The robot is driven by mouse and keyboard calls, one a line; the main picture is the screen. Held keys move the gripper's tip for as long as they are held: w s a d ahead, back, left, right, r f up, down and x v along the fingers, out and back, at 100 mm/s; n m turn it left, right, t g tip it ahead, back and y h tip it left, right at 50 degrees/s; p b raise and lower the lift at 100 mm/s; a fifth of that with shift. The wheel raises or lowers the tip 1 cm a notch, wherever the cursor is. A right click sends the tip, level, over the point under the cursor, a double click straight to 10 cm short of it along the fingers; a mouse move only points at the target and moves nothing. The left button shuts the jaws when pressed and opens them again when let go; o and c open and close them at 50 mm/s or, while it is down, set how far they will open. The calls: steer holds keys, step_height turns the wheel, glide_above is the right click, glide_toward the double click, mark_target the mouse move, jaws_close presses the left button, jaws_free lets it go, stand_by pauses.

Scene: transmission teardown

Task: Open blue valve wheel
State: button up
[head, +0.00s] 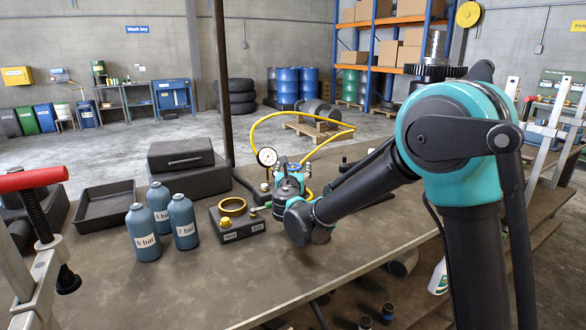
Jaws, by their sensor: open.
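A small patch of blue (293,167), which looks like the blue valve wheel, shows on the bench beside the pressure gauge (267,157). My teal wrist partly covers it. My gripper (288,180) is at the far end of my arm, over or right by the blue part. Its fingers are small and mostly hidden behind the wrist, so I cannot tell whether they touch the wheel. It shows nothing held. A yellow hose (300,116) loops up behind the gauge and comes down close to the gripper.
Several blue bottles (183,222) with bar labels stand left of a dark block (238,224) bearing a brass ring (232,206). A red-handled clamp (35,180) is at the left edge. The bench front is clear.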

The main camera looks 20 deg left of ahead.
steer(key=shift+c, duration=0.4)
steer(key=c, duration=1.1)
steer(key=shift+d+y, duration=0.1)
steer(key=shift+y, duration=0.2)
steer(key=n+g+y, duration=0.1)
steer(key=n+y, duration=0.1)
steer(key=n+g+y, duration=0.2)
steer(key=y, duration=0.1)
steer(key=shift+w+d, duration=0.15)
steer(key=shift+n+g+y, duration=2.5)
steer(key=shift+g+y, duration=0.1)
steer(key=shift+g, duration=0.5)
